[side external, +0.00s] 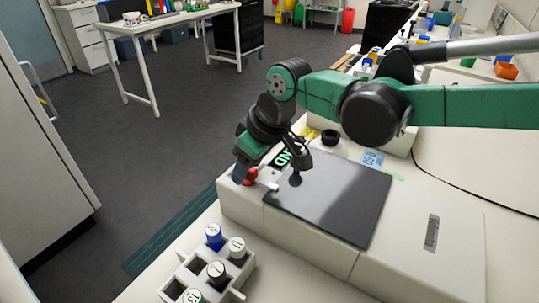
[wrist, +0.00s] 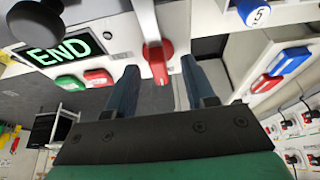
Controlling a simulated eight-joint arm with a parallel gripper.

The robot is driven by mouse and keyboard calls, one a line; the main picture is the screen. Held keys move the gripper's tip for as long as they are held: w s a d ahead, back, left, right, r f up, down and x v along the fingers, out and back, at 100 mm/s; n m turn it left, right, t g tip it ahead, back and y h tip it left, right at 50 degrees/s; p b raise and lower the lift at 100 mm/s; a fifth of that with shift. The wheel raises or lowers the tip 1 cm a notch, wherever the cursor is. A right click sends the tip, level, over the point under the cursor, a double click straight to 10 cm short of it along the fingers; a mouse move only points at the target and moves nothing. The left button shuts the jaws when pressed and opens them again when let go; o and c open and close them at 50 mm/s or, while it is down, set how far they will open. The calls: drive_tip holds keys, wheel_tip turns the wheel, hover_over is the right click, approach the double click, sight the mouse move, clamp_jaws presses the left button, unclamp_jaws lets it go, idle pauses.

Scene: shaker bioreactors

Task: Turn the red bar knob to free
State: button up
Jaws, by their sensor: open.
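The red bar knob (wrist: 157,62) is on the pale front of the shaker (side external: 238,205), beside the lit green "END" display (wrist: 57,52). In the wrist view its bar runs roughly up and down the picture. My gripper (wrist: 159,70) is open, with one dark finger on each side of the knob and a visible gap on both sides. In the side view my gripper (side external: 244,174) is down at the shaker's front corner and partly hides the red knob (side external: 250,175). Any position markings around the knob are not readable.
Green (wrist: 67,83) and red (wrist: 98,76) buttons sit beside the knob. A rack (side external: 238,277) with several capped bottles stands in front of the shaker. Open floor lies to the left.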

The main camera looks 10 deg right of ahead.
clamp_jaws()
drive_tip(key=shift+m, duration=0.4)
drive_tip(key=m+t+h, duration=0.1)
drive_tip(key=m, duration=0.2)
drive_tip(key=shift+s+a+m, duration=0.1)
drive_tip(key=shift+m, duration=0.2)
drive_tip(key=m+h, duration=0.2)
drive_tip(key=m, duration=0.2)
drive_tip(key=shift+a+m, duration=0.1)
drive_tip(key=shift+m, duration=0.2)
drive_tip(key=m+h, duration=0.2)
drive_tip(key=m, duration=0.2)
drive_tip(key=m+h, duration=0.1)
drive_tip(key=m, duration=0.3)
drive_tip(key=shift+a+m+g, duration=0.1)
drive_tip(key=shift+m+g, duration=0.3)
unclamp_jaws()
